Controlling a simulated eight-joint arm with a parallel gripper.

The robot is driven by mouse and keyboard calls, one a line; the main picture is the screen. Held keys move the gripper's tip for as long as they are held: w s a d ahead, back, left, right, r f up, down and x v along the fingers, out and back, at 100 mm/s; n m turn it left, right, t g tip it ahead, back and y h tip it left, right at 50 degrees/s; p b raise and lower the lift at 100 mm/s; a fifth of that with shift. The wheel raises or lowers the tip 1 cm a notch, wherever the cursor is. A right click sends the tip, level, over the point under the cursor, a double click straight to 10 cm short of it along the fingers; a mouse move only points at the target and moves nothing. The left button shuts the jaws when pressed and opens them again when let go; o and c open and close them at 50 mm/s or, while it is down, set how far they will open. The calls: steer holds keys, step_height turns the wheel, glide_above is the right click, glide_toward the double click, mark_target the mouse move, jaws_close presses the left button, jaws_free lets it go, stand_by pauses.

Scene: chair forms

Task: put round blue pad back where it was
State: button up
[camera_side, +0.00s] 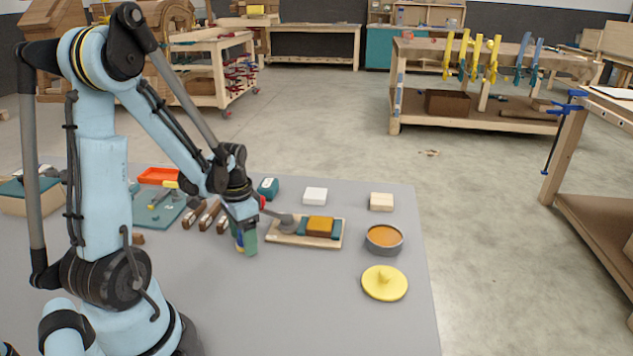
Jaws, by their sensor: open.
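I cannot make out a clearly round blue pad in this view. A small teal-blue piece (268,188) stands on the grey table behind my gripper. A light wooden board (272,239) carries a round grey piece (287,224), an orange block (320,225) and teal parts beside that block. My gripper (247,244) is open and points down just left of the board. Its fingers are small here, and I see nothing clearly held between them. My gripper and wrist hide part of the table behind them.
A white block (315,196) and a beige block (381,201) lie behind the board. An open grey tin (384,248) with orange contents and a yellow knobbed lid (384,283) are right. A teal mat (155,213) with tools is left. The front table is clear.

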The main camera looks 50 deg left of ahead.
steer(key=shift+r, duration=0.1)
step_height(320, 180, up, 12)
steer(key=w+d+t, duration=0.2)
steer(key=d+t, duration=0.1)
steer(key=d, duration=0.6)
steer(key=w+d+r+t, duration=0.1)
steer(key=d+t, duration=0.3)
steer(key=d, duration=0.5)
steer(key=shift+w+d+r, duration=0.2)
steer(key=shift+w+d, duration=0.05)
steer(key=shift+w, duration=0.45)
